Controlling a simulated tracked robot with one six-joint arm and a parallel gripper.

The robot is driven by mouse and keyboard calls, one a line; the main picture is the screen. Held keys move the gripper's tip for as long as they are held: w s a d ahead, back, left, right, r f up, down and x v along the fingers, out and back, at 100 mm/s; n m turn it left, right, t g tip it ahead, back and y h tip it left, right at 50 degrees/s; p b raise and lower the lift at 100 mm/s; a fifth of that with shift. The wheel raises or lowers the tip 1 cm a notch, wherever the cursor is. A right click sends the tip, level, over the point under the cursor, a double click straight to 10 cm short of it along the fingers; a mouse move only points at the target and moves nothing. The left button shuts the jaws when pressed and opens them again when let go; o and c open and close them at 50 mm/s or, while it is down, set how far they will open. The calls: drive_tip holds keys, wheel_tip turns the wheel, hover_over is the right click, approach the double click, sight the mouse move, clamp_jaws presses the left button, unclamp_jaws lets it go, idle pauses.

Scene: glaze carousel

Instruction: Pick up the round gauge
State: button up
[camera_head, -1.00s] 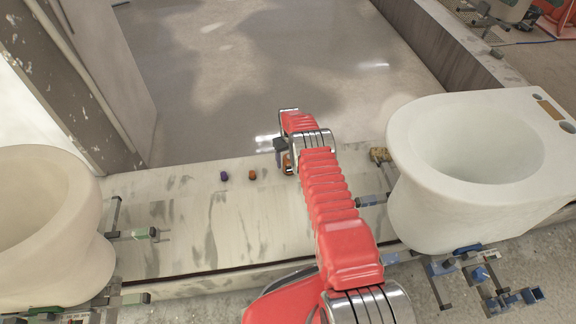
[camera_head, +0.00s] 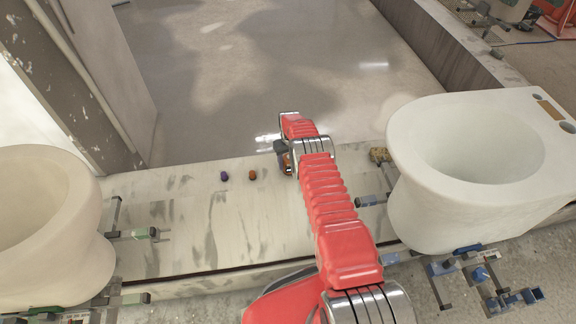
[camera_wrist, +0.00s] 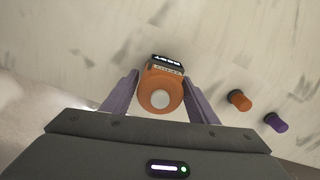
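The round gauge (camera_wrist: 161,92) is an orange, round-bodied piece with a pale round centre and a dark lettered display at its far side. In the wrist view it sits between the two purple-grey fingers of my gripper (camera_wrist: 161,86). The fingers are apart, one on each side of the gauge, with only a narrow gap showing. The gauge appears to be on the pale worn surface. In the head view my gripper (camera_head: 284,158) is at the far end of the red arm, over the ledge, and mostly hidden behind the wrist.
A small orange knob (camera_wrist: 239,100) and a purple knob (camera_wrist: 276,123) lie right of the gauge in the wrist view. White toilet bowls stand left (camera_head: 45,225) and right (camera_head: 470,160) of the ledge (camera_head: 180,235). A brownish lump (camera_head: 380,154) lies near the right bowl.

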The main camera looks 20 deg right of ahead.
drive_tip(key=c, duration=0.7)
drive_tip(key=shift+r, duration=0.15)
drive_tip(key=shift+r, duration=4.85)
drive_tip(key=shift+r, duration=0.1)
